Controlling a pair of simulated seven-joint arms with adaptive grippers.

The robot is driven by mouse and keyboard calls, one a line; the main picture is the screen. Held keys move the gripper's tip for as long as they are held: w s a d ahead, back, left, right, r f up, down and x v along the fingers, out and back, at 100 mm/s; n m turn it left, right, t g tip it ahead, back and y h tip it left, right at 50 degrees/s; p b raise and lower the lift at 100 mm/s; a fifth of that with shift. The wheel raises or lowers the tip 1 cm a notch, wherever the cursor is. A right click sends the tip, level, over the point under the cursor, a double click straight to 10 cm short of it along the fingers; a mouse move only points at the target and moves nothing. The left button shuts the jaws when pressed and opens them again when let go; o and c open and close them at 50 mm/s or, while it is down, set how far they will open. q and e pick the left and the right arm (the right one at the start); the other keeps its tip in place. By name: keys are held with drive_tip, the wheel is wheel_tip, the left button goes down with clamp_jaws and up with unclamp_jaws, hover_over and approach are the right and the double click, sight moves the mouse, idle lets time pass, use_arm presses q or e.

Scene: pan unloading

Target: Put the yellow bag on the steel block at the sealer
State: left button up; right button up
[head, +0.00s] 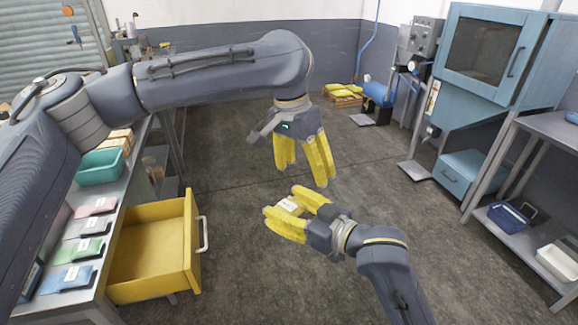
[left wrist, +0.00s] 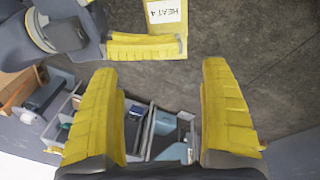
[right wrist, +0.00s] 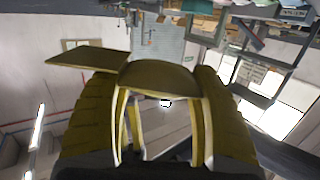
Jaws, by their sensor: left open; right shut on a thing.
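The yellow bag (head: 290,205) is between the yellow fingers of my right gripper (head: 283,203), held in the air above the floor. In the left wrist view the bag (left wrist: 165,13) shows a white label reading "HEAT 4". In the right wrist view the bag (right wrist: 158,78) spans the gap between the fingers. My left gripper (head: 305,167) is open and empty, above and slightly beyond the bag, fingers pointing down, apart from it. I cannot make out the sealer or the steel block in these views.
An open yellow drawer (head: 150,245) juts out at the left, below a bench with several coloured packets and a teal bin (head: 100,167). A blue cabinet (head: 488,60) and a grey shelf stand at the right. Yellow sacks (head: 341,91) lie at the back. The middle floor is clear.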

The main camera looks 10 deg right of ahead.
sight(289, 205)
use_arm(q)
drive_tip(key=s+a+r+y, duration=0.2)
drive_tip(key=s+a, duration=0.1)
drive_tip(key=a, duration=0.1)
wheel_tip(289, 205, down, 11)
drive_tip(key=shift+f, duration=0.1)
idle(0.7)
drive_tip(key=shift+d, duration=0.1)
drive_tip(key=c, duration=1.2)
drive_tip(key=shift+c, duration=1.3)
use_arm(e)
drive_tip(key=o, duration=1.3)
